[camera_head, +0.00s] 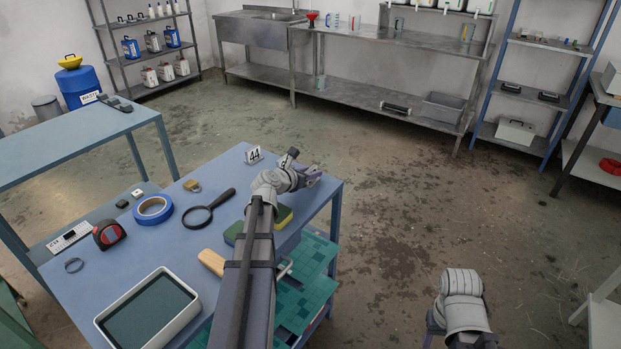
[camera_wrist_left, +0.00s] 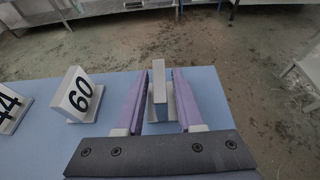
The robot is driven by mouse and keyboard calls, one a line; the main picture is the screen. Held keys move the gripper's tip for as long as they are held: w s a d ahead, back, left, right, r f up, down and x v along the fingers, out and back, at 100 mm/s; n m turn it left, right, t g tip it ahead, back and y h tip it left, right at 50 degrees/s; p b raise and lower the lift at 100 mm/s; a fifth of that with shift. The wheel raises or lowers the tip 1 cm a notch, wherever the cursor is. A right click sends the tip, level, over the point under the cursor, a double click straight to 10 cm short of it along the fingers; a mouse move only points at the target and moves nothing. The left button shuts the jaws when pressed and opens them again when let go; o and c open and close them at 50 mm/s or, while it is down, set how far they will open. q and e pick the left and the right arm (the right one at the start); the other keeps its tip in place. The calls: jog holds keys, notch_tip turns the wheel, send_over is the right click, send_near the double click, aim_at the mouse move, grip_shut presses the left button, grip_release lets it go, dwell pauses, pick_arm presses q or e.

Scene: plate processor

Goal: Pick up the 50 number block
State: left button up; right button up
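A pale block (camera_wrist_left: 160,80) stands edge-on between the fingers of my left gripper (camera_wrist_left: 162,92) in the left wrist view. Its number is not readable. Narrow gaps show on both sides, so the gripper looks open around it. In the head view my left gripper (camera_head: 312,176) is at the table's far right corner and hides most of this block. A 60 block (camera_wrist_left: 76,94) and a 44 block (camera_wrist_left: 10,108) stand to the left in the wrist view. The 44 block also shows in the head view (camera_head: 254,155). My right gripper is mostly hidden below its wrist, over the floor.
The blue table (camera_head: 165,240) also holds a magnifying glass (camera_head: 207,209), blue tape (camera_head: 152,209), a tape measure (camera_head: 108,234), a padlock (camera_head: 192,185), a sponge (camera_head: 284,216) and a white-rimmed tray (camera_head: 187,318). Open floor lies to the right.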

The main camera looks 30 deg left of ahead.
aim_at(311, 169)
pick_arm(q)
grip_shut()
jog(key=shift+r, duration=0.15)
dwell(0.4)
notch_tip(311, 169, up, 10)
jog(key=p, duration=1)
